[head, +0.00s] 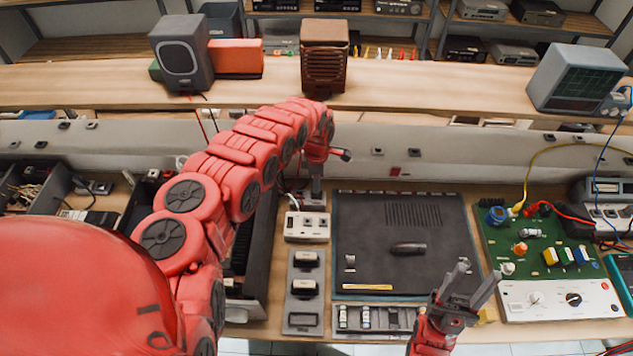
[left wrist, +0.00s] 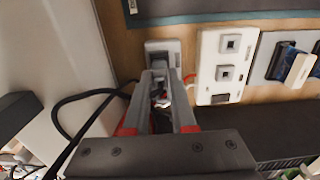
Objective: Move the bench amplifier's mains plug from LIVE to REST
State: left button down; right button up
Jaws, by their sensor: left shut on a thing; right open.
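My left gripper (head: 315,188) reaches down behind the work mat's left edge. The fingertips are at a grey socket block (left wrist: 163,46); whether the plug is seated there I cannot tell. A white outlet strip (left wrist: 226,62) with square sockets stands beside it, and shows in the head view (head: 306,227). LIVE and REST labels are not readable. My right gripper (head: 477,272) is open and empty.
A dark mat (head: 400,275) with a small dark tool (head: 408,248) lies in the middle. A black cable (left wrist: 72,100) loops beside my left gripper.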

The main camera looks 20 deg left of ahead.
pick_arm(q)
jog(key=shift+f+b, duration=0.35)
jog(key=shift+f, duration=0.2)
dwell(0.4)
jog(key=c, duration=0.7)
grip_release()
jog(key=shift+o, duration=0.2)
jog(key=shift+r, duration=0.1)
notch_tip(320, 180, up, 8)
jog(key=shift+f+b, duration=0.1)
jog(key=shift+b, duration=1.1)
notch_tip(320, 180, up, 14)
jog(key=p, duration=1.1)
jog(key=shift+r, duration=0.25)
